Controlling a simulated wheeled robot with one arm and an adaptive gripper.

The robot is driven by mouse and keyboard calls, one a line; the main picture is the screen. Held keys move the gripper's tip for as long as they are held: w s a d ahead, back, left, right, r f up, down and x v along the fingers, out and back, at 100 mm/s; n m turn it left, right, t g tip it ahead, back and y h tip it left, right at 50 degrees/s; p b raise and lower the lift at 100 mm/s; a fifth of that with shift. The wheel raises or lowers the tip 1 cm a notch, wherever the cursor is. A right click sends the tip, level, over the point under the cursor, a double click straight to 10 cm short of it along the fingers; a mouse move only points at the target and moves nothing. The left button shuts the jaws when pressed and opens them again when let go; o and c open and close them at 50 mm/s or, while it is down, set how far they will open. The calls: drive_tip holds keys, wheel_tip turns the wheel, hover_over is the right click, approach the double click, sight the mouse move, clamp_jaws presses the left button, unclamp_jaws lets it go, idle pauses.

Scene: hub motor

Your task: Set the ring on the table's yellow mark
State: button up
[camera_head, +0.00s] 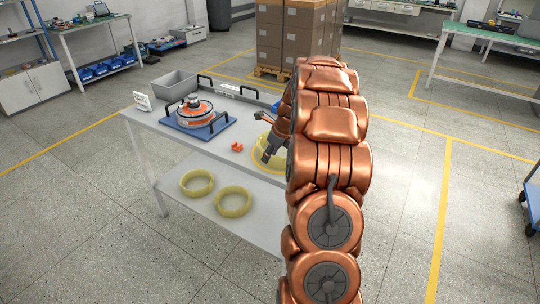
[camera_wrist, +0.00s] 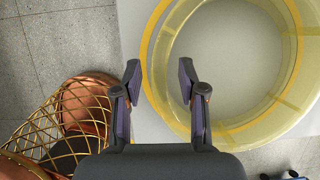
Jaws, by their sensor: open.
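A translucent yellow ring (camera_head: 257,157) is at the right end of the table (camera_head: 226,150); it fills the right of the wrist view (camera_wrist: 283,116). The yellow mark (camera_wrist: 148,42) shows as a darker yellow arc along the ring's left side, with more of it seen through the ring's wall. The ring looks shifted right of the mark in that view; I cannot tell whether it touches the table. My gripper (camera_wrist: 160,78) is open, its fingertips either side of the ring's left wall. In the head view my gripper (camera_head: 268,152) hides part of the ring.
Two more yellow rings (camera_head: 197,183) (camera_head: 234,201) lie on the lower shelf. A hub motor (camera_head: 194,112) sits on a blue plate with black handles. A grey bin (camera_head: 175,84) and a small orange block (camera_head: 237,147) are on the table. Stacked boxes (camera_head: 290,35) stand behind.

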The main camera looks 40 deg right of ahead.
drive_tip(key=b+v, duration=0.1)
drive_tip(key=v, duration=1)
drive_tip(key=shift+r, duration=0.35)
drive_tip(key=s+a+n+g, duration=0.1)
drive_tip(key=s+a+n, duration=0.3)
drive_tip(key=a, duration=0.5)
drive_tip(key=s+a+r+n+g, duration=0.1)
drive_tip(key=s+a+n, duration=0.1)
drive_tip(key=a+n, duration=0.5)
drive_tip(key=s+a+n+g, duration=0.1)
drive_tip(key=s+a+n, duration=0.25)
drive_tip(key=a, duration=0.65)
drive_tip(key=s+a+f+n+g, duration=0.1)
drive_tip(key=s+a+n, duration=0.2)
drive_tip(key=s+n, duration=0.3)
drive_tip(key=s+a+f+n+g, duration=0.1)
drive_tip(key=s+a+n, duration=0.3)
drive_tip(key=s, duration=0.5)
drive_tip(key=s+a+f+n+g+h, duration=0.1)
drive_tip(key=s+a+f+n, duration=0.1)
drive_tip(key=s+n, duration=0.5)
drive_tip(key=shift+s+a+n, duration=0.25)
drive_tip(key=shift+a+n, duration=0.3)
drive_tip(key=shift+a, duration=0.2)
drive_tip(key=shift+f, duration=0.1)
wheel_tip(320, 180, up, 6)
drive_tip(key=p, duration=0.5)
drive_tip(key=shift+f, duration=0.1)
